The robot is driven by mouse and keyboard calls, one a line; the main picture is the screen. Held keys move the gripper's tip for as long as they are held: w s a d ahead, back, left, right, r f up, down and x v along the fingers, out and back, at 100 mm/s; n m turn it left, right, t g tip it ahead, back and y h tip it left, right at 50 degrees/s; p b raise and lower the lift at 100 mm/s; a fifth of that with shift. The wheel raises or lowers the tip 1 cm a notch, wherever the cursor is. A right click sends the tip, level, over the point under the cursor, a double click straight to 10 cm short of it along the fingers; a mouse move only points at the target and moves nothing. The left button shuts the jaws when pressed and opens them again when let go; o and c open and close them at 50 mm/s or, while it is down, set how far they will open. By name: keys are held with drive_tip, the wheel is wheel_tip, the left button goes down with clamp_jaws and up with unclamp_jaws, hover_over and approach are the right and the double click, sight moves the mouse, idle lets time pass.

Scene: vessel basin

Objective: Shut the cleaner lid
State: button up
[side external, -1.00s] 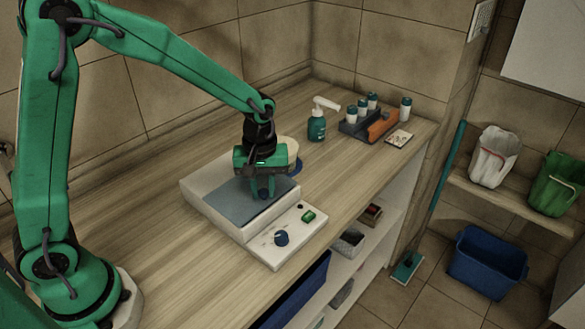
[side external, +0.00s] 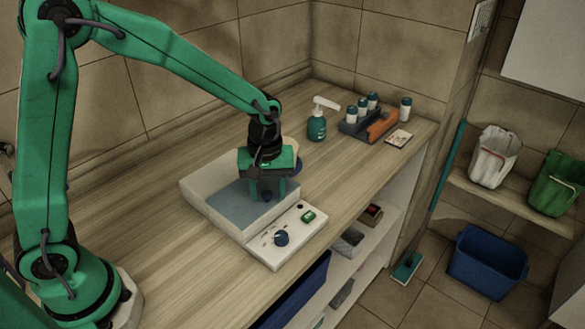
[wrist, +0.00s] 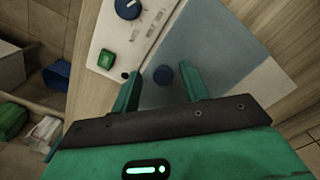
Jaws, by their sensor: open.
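The cleaner (side external: 283,247) is a white box on the wooden counter, with a control panel on its front right side. A blue-grey surface (side external: 235,209) shows in its top; I cannot tell how much of it is lid and how much is basin. My gripper (side external: 267,192) is over the right part of this surface, pointing down. In the wrist view, my gripper (wrist: 161,82) is open, with one finger on each side of a small dark blue knob (wrist: 163,75). The knob stands between the fingers, with gaps on both sides, and is not gripped.
The panel has a blue dial (side external: 281,238) and a green switch (side external: 308,216). Behind are a pump bottle (side external: 317,128), a rack of small bottles (side external: 352,129) and a card (side external: 398,138). A round object behind my gripper is mostly hidden. The counter left of the cleaner is clear.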

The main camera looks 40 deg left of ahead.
wheel_tip(320, 180, up, 8)
drive_tip(key=shift+f, duration=0.25)
drive_tip(key=shift+r, duration=0.1)
idle(0.4)
drive_tip(key=s+a+r+m+t, duration=0.2)
drive_tip(key=s+a+r+m, duration=0.2)
drive_tip(key=s, duration=0.4)
drive_tip(key=s+a+r+m+t, duration=0.3)
drive_tip(key=s+a+r+m, duration=0.1)
drive_tip(key=s, duration=0.5)
drive_tip(key=shift+s+r+m+t, duration=0.3)
drive_tip(key=shift+r+m, duration=0.15)
drive_tip(key=shift+m, duration=0.05)
drive_tip(key=shift+o, duration=0.3)
drive_tip(key=shift+w+d, duration=0.1)
drive_tip(key=shift+w, duration=0.05)
idle(0.4)
